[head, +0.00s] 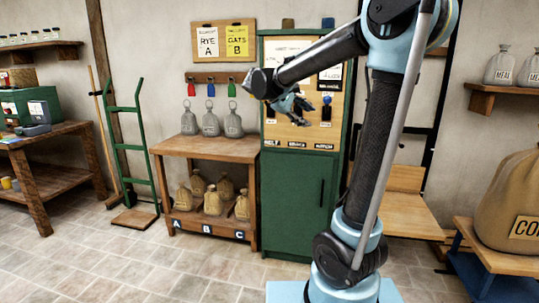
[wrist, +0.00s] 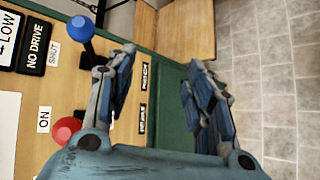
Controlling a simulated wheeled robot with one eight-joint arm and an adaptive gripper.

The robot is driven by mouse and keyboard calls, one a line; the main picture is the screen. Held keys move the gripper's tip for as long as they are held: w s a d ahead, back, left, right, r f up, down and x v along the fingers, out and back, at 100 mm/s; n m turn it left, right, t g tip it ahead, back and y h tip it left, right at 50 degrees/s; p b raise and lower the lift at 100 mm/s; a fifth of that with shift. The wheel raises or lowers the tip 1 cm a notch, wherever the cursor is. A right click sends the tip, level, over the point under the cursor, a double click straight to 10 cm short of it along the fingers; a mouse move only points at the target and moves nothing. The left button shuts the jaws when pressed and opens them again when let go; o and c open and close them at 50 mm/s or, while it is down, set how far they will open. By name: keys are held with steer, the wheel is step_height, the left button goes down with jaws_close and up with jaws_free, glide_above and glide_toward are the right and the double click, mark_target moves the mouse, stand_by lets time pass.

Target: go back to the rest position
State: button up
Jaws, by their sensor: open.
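My gripper (head: 297,110) is at the end of my raised arm, in front of the wooden panel on the green cabinet (head: 298,205). In the wrist view my gripper (wrist: 160,85) has its two fingers wide apart with nothing between them. A blue knob (wrist: 81,28) and a red knob (wrist: 66,131) on the panel are left of the fingers in the wrist view. The blue knob is close to the left finger; I cannot tell whether they touch. In the head view my gripper hides part of the panel.
A wooden table (head: 205,146) with grey sacks on top and tan sacks on its lower shelf stands left of the cabinet. A green hand truck (head: 131,150) is farther left. A large sack (head: 510,205) sits on a stand at right. The tiled floor (head: 130,262) in front is clear.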

steer(key=s+d+f+m+g+y, duration=0.1)
steer(key=s+d+f+m+y, duration=0.1)
steer(key=s+d+f, duration=0.5)
steer(key=s+d+f+m+g+y, duration=0.25)
steer(key=s+f, duration=0.35)
steer(key=s, duration=0.4)
steer(key=s+a+f+m+y, duration=0.4)
steer(key=s+f+m+y, duration=0.1)
steer(key=s+f, duration=0.9)
steer(key=shift+s+a+f+t+y, duration=0.2)
steer(key=shift+s+f+t+y, duration=0.15)
steer(key=shift+s+y, duration=0.1)
